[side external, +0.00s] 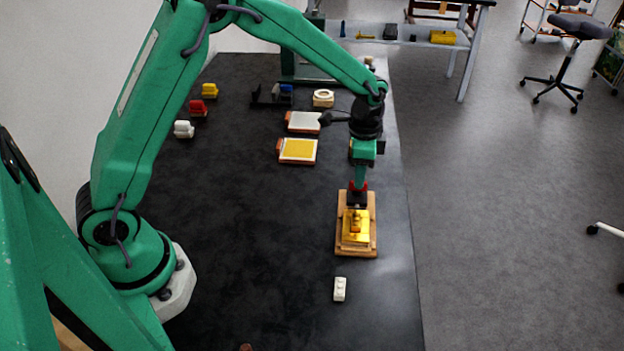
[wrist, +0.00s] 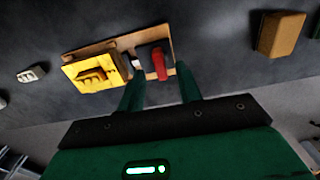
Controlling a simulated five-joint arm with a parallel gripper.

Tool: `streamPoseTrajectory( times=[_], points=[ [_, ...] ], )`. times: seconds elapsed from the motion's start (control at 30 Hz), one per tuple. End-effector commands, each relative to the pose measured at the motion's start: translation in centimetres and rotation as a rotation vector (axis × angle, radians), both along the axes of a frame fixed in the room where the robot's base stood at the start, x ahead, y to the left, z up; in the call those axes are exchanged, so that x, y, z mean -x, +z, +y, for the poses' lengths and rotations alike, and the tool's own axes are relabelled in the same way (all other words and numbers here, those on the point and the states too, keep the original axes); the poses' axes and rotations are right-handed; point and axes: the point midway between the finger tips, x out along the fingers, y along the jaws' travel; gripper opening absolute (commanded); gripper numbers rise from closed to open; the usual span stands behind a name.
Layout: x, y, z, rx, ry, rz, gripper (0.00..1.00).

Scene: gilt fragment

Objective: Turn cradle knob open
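The cradle is a wooden board (side external: 371,247) near the table's right edge; it also shows in the wrist view (wrist: 124,43). A gold fragment (side external: 355,228) sits on its near part and shows as a yellow block in the wrist view (wrist: 90,73). The red knob (wrist: 158,64) is at the other end of the board, beside a dark block. My gripper (wrist: 160,73) is open, its two green fingers apart on either side of the knob's line. Whether they touch the knob cannot be told. In the side view my gripper (side external: 358,181) is low over that end, partly hiding the knob.
A white block (side external: 340,289) lies on the dark table in front of the cradle. Two flat trays (side external: 297,150) (side external: 303,122) and a round cream piece (side external: 323,98) lie farther back. Small coloured items stand at the back left. The table's middle is clear.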

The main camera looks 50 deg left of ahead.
Motion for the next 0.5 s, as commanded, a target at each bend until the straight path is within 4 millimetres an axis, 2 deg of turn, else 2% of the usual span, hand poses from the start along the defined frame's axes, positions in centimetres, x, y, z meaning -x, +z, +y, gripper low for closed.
streamPoseTrajectory(
  times=[0.3, 0.5],
  points=[
    [0.0, 4.2, 0.0, 0.0, 0.0, -0.003, 0.35],
    [0.0, 5.6, 0.0, 0.0, 0.0, -0.001, 0.35]
  ],
)
